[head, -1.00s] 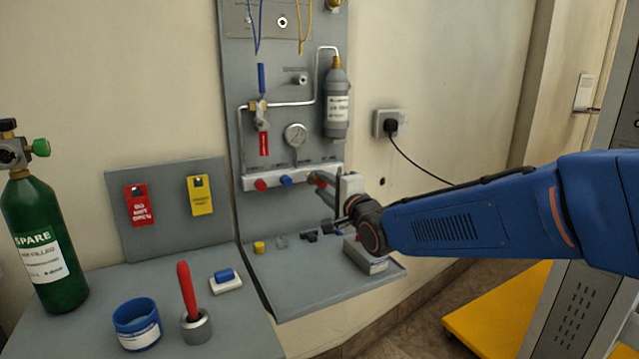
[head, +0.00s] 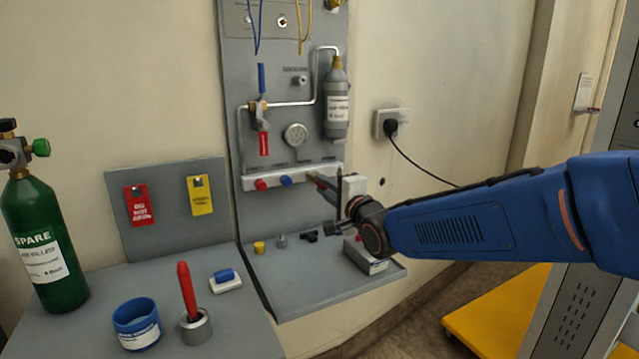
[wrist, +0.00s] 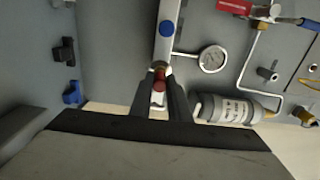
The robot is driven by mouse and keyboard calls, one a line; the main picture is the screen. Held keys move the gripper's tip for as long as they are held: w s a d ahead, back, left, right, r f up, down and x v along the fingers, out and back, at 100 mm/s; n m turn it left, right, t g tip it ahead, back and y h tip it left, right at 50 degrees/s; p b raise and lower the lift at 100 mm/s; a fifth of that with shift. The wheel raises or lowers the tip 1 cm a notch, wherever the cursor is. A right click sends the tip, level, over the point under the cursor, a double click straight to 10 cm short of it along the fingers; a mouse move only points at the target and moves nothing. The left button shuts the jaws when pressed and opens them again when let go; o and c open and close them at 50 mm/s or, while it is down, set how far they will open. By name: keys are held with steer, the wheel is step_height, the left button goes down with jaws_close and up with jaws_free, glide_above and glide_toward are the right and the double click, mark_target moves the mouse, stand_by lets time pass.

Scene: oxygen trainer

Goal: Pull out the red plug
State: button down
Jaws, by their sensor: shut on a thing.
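The white manifold bar (head: 325,173) on the grey wall panel has a row of round plugs. A red plug (head: 261,185) is at its left and a blue plug (head: 286,180) is beside it. My gripper (head: 316,180) is at the bar's right end. In the wrist view, my gripper (wrist: 159,88) is shut on another red plug (wrist: 159,74), which sits between the fingertips in front of the bar. The blue plug (wrist: 166,28) is clear of the fingers. I cannot tell whether the held plug is still seated in the bar.
A pressure gauge (head: 296,135) and a grey cylinder (head: 337,110) are above the bar. Below is a grey shelf (head: 300,292) with a yellow cap (head: 259,247), small fittings and a box (head: 365,256). A black cable (head: 420,170) runs behind my arm.

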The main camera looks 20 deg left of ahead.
steer(key=shift+v, duration=2.2)
steer(key=shift+f, duration=0.1)
